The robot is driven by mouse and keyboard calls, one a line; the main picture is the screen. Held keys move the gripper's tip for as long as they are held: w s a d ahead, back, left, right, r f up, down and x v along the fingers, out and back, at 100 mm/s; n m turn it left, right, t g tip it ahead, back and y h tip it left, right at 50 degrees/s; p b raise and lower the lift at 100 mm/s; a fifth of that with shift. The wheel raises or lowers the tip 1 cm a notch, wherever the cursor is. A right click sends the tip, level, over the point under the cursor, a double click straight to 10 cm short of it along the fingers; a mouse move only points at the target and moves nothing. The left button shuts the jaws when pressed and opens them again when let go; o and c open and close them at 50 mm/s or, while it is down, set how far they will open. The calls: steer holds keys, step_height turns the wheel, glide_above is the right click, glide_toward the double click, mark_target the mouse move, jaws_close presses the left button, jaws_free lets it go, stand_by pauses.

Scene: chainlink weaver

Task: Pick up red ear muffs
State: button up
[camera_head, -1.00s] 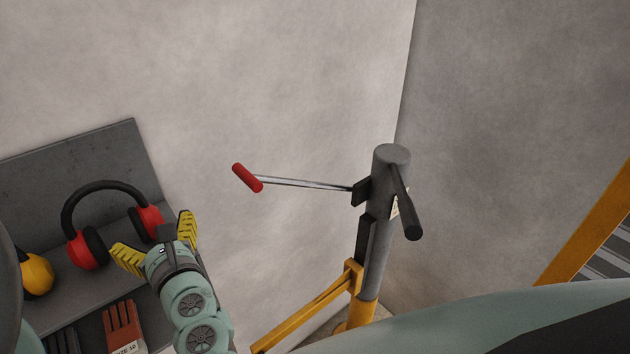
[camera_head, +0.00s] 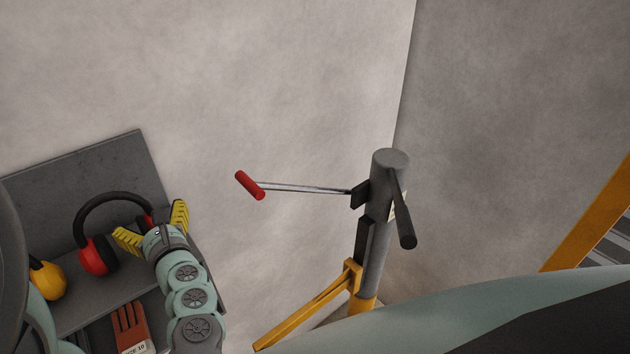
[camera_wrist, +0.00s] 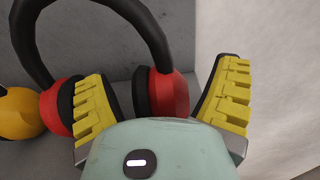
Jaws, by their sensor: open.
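The red ear muffs (camera_head: 93,257) have red cups, black pads and a black headband, and stand upright on a grey shelf (camera_head: 85,300) at the left. They also show in the wrist view (camera_wrist: 172,93), with the headband arching up at the upper left. My gripper (camera_head: 153,227) is open, its yellow fingers apart, in front of the right cup and partly hiding it in the head view. In the wrist view, the right cup lies between the fingers (camera_wrist: 165,100) and the left finger overlaps the left cup. I cannot tell whether any finger touches them.
Yellow ear muffs (camera_head: 48,280) sit left of the red ones. Red-brown gloves (camera_head: 130,325) lie at the shelf's front. A grey post (camera_head: 380,220) with a red-handled crank (camera_head: 250,185) stands to the right. A wall rises behind.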

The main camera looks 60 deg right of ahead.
steer(key=shift+c, duration=0.3)
steer(key=c, duration=1.3)
steer(key=shift+c, duration=0.2)
